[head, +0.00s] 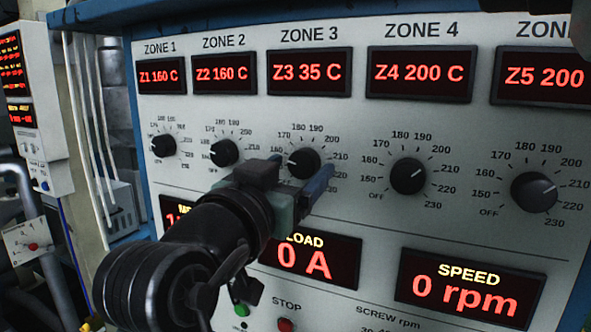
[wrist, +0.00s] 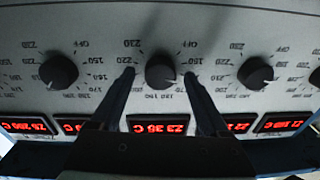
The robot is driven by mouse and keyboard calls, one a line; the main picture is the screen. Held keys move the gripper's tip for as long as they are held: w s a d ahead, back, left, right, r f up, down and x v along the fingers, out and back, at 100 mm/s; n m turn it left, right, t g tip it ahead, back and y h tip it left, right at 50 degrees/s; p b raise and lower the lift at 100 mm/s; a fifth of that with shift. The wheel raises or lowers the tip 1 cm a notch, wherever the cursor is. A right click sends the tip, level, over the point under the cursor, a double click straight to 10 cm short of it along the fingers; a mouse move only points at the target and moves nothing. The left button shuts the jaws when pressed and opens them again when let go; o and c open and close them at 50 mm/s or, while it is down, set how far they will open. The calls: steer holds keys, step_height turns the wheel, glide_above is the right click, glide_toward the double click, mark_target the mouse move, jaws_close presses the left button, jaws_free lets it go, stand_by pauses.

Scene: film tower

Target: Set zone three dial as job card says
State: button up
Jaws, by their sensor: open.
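The zone three dial (head: 303,161) is a round black knob under the red "Z3 35 C" display (head: 309,72). In the wrist view, turned upside down, the same dial (wrist: 161,70) sits between my two fingertips. My gripper (head: 304,173) is open, with one finger on each side of the knob; I cannot tell whether either touches it. No job card can be made out.
The zone two dial (head: 223,152) and zone four dial (head: 408,176) flank it closely; their displays read Z2 160 C and Z4 200 C. Below are a "0 A" load display (head: 312,262), a speed display (head: 470,287) and a red stop button (head: 286,325).

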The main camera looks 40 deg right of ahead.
steer(key=b+v, duration=0.1)
steer(key=v, duration=1.1)
steer(key=shift+s+a, duration=0.2)
steer(key=shift+a, duration=0.2)
